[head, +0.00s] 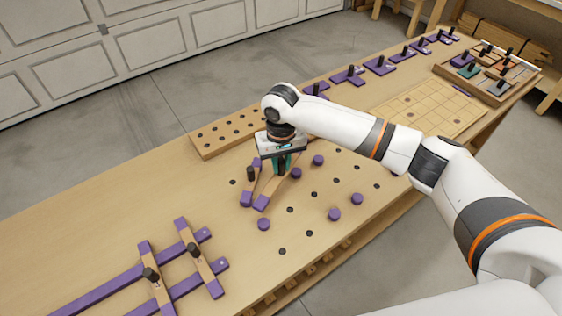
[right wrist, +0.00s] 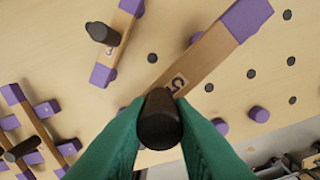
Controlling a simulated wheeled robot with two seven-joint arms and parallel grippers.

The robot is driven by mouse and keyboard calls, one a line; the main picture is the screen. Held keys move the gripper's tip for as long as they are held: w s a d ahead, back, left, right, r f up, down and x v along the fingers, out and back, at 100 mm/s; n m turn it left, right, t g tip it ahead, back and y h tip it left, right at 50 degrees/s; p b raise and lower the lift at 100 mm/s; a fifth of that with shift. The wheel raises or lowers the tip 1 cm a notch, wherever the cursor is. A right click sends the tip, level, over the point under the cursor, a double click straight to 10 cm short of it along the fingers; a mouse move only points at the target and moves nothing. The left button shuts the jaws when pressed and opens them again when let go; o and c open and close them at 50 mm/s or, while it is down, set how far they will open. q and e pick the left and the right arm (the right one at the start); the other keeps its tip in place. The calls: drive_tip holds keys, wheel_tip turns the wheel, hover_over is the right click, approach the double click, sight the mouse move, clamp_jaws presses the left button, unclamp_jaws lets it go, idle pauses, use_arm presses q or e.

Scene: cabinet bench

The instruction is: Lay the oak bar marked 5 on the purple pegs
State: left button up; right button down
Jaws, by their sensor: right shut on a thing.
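The oak bar marked 5 (right wrist: 210,55) has purple ends and a dark upright knob (right wrist: 160,122). My right gripper (head: 281,170) is shut on that knob, with its green fingers on both sides. My left gripper is not in view.
Another purple-ended bar (head: 246,198) with a dark knob lies close on the left. Crossed bars (head: 183,286) lie at the front left. A drilled board (head: 205,141) is behind. A gridded board (head: 430,108) and a parts tray (head: 508,95) are at the right.

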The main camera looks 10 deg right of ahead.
sight(281, 174)
drive_tip(key=shift+s+r, duration=0.1)
drive_tip(key=shift+s, duration=0.05)
drive_tip(key=shift+f, duration=0.4)
wheel_tip(281, 174, down, 4)
drive_tip(key=shift+r+b, duration=0.1)
drive_tip(key=shift+b, duration=0.35)
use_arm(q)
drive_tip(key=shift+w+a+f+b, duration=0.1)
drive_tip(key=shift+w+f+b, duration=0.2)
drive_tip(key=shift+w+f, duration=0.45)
use_arm(e)
drive_tip(key=shift+f, duration=1.3)
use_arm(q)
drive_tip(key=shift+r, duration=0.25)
use_arm(e)
drive_tip(key=shift+r+p, duration=0.1)
drive_tip(key=shift+p, duration=0.35)
use_arm(q)
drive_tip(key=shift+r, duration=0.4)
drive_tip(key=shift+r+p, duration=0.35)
drive_tip(key=shift+p, duration=0.15)
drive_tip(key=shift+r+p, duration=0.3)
use_arm(e)
drive_tip(key=shift+f, duration=0.45)
